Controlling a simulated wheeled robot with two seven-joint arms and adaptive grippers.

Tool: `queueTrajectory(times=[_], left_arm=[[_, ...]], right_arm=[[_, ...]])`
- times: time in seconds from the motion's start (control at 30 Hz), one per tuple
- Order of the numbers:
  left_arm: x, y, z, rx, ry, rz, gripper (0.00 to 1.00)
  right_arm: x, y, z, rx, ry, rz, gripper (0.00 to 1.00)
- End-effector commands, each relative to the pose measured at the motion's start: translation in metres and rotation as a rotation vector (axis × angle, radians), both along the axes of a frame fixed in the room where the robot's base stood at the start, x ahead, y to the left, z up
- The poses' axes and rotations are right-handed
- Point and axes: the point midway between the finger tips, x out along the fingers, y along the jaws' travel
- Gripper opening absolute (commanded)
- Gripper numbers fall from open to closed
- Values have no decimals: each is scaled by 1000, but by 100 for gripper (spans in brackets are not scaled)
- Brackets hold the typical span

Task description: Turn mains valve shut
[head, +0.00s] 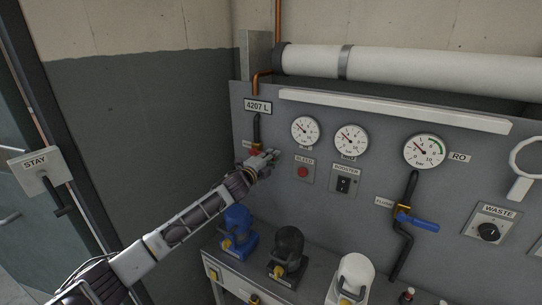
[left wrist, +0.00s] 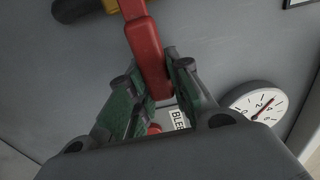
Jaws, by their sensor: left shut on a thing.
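The mains valve is on a dark pipe under the 4207 L label at the panel's left end. Its red lever (left wrist: 146,50) shows clearly in the left wrist view, running down from a brass-coloured body (left wrist: 112,5). My left gripper (left wrist: 158,88) has its green-padded fingers on either side of the lever's free end and is shut on it. In the head view the left gripper (head: 270,158) is at the panel and hides most of the lever. My right gripper is in neither view.
To the right are several gauges (head: 351,140), a red BLEED button (head: 303,172), a black switch (head: 343,185) and a blue-handled valve (head: 418,223). Blue (head: 237,230), black (head: 289,247) and white (head: 354,275) units stand on the bench below. A STAY sign (head: 38,163) is at left.

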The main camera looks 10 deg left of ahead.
Motion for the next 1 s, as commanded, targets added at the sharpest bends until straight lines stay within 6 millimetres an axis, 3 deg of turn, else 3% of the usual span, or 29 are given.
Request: queueTrajectory(times=[0.43, 0.47, 0.63, 1.0], left_arm=[[0, -1, -3, 19, -5, -1, 0], [0, -1, -4, 20, -4, -1, 21], [0, -1, -3, 18, -4, 0, 43], [-1, 0, -2, 15, -5, 0, 43]], right_arm=[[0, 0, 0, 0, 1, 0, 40], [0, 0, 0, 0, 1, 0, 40], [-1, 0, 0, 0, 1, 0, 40], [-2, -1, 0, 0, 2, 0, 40]])
